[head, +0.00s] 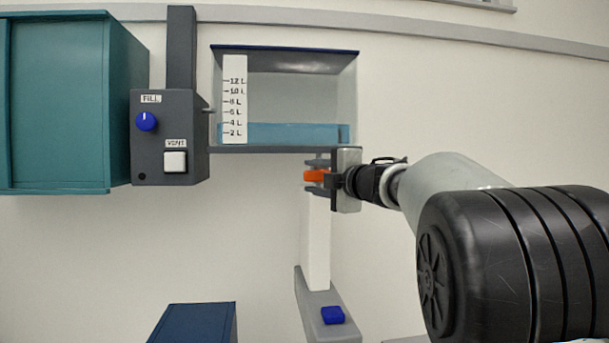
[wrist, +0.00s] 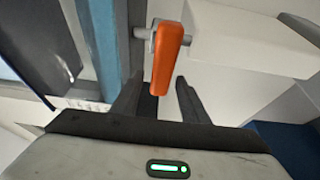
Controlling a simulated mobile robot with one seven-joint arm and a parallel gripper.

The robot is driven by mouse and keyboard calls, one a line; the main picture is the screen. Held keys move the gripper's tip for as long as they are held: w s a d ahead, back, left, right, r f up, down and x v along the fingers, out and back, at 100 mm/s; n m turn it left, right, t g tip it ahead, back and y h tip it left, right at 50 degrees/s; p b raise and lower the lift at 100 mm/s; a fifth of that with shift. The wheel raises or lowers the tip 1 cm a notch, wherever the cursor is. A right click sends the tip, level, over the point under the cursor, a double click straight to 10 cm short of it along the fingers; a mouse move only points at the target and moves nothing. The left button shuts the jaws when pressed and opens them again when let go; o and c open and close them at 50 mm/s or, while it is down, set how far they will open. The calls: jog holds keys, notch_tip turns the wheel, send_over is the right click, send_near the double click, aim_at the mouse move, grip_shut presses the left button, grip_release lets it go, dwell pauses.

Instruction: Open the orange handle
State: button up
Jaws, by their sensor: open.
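The orange handle (head: 315,176) sits just under the tank (head: 300,100), at the top of a white pipe (head: 316,240). In the wrist view the orange handle (wrist: 167,55) hangs from a grey metal stem (wrist: 141,33). My gripper (head: 325,182) is at the handle in the head view and partly hides it. In the wrist view my gripper (wrist: 157,88) is open, with one finger on each side of the handle's free end. I cannot tell whether either finger touches it.
Left of the tank is a grey control box (head: 160,160) with a blue FILL knob (head: 146,121) and a white VENT button (head: 175,161). A teal cabinet (head: 60,100) hangs farther left. Below are a dark blue box (head: 195,323) and a grey base with a blue button (head: 333,315).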

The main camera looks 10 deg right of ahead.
jog(key=shift+w+a, duration=0.25)
jog(key=shift+w, duration=0.25)
grip_shut()
